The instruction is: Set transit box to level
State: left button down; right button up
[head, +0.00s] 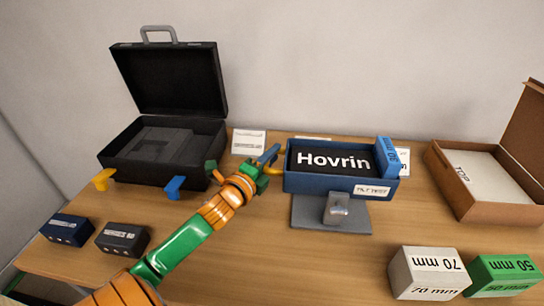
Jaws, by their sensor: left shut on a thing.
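A blue box (330,182) with a label on its front stands on a grey stand (312,213) with a metal knob (338,208). A black piece marked "Hovrin" (335,162) fills most of it. A blue block marked in mm (388,158) stands tilted at its right end. My left gripper (262,170) is at the box's left end, shut on a small blue piece (269,154); the fingers partly hide it, and I cannot tell whether it joins the box. A black case (115,170) with grey foam stands open at left. My right gripper is out of view.
Two small dark boxes (67,230) (122,238) lie front left. A white 70 mm block (428,272) and a green 50 mm block (505,275) are front right. An open cardboard box (470,202) stands at right. Yellow (103,180) and blue (174,187) latches stick out from the case.

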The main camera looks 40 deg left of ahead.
pick_arm(q)
jog(key=shift+f, duration=0.65)
jog(key=c, duration=0.8)
grip_release()
jog(key=shift+s, duration=0.1)
jog(key=shift+o, duration=0.2)
jog(key=shift+r, duration=0.15)
jog(key=shift+r, duration=0.1)
jog(key=s+d, duration=0.1)
jog(key=s, duration=0.5)
jog(key=shift+s+r, duration=0.25)
jog(key=shift+s, duration=0.1)
